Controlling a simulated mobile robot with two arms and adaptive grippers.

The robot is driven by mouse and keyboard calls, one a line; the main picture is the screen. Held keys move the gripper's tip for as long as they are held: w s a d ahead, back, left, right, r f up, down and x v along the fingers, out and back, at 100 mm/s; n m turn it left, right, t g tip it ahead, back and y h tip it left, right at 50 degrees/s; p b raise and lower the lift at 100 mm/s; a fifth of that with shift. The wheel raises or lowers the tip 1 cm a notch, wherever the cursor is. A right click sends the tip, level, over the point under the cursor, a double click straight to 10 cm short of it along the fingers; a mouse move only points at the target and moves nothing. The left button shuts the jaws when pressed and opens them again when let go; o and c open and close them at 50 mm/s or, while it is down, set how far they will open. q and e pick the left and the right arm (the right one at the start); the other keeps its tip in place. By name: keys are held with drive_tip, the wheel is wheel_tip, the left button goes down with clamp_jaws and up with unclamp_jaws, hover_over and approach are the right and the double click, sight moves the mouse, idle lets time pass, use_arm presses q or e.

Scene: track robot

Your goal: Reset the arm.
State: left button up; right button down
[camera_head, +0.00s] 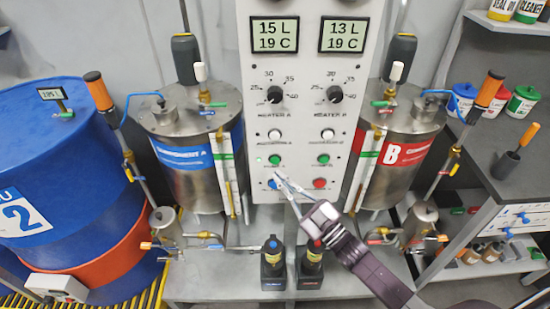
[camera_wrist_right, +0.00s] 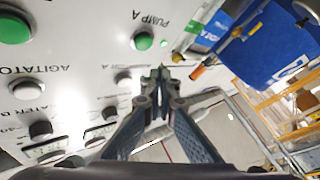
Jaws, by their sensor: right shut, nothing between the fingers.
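My right gripper (camera_head: 280,177) reaches in from the lower right in the head view, in front of the white control panel (camera_head: 302,110). Its fingers are closed together and hold nothing. The tips appear just below the green left button (camera_head: 274,160) and beside the blue button (camera_head: 272,184). In the right wrist view the closed fingertips (camera_wrist_right: 160,75) point at the panel, near the green PUMP A button (camera_wrist_right: 143,41). A small green light (camera_wrist_right: 164,43) glows beside that button. I cannot tell whether the tips touch the panel. My left gripper is not in view.
Steel tank A (camera_head: 190,130) and tank B (camera_head: 405,130) flank the panel. Two dark bottle-like tools (camera_head: 272,262) stand below on the bench. A blue drum (camera_head: 55,150) is at the left. A shelf (camera_head: 500,140) with small containers is at the right.

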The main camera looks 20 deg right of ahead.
drive_tip(key=shift+s+a, duration=0.2)
drive_tip(key=shift+s, duration=0.4)
drive_tip(key=s+d+f+m+g+h, duration=0.2)
drive_tip(key=s+f+h, duration=0.15)
drive_tip(key=f, duration=0.75)
drive_tip(key=s+d+f+m+g+h, duration=0.2)
drive_tip(key=s+f+g, duration=0.15)
drive_tip(key=f, duration=0.85)
drive_tip(key=s+d+f+m+g+h, duration=0.2)
drive_tip(key=s+f, duration=0.2)
drive_tip(key=f, duration=0.7)
drive_tip(key=s+d+f+m+g+h, duration=0.15)
drive_tip(key=s+f+g, duration=0.35)
drive_tip(key=s+f, duration=0.85)
drive_tip(key=s+a+f+g, duration=0.1)
drive_tip(key=s+f, duration=0.3)
drive_tip(key=s, duration=0.7)
drive_tip(key=s+a+f+m+g, duration=0.1)
drive_tip(key=s+f+g, duration=0.2)
drive_tip(key=s, duration=0.9)
drive_tip(key=shift+f+g+h, duration=0.35)
drive_tip(key=shift+g+h, duration=0.05)
drive_tip(key=shift+g, duration=0.35)
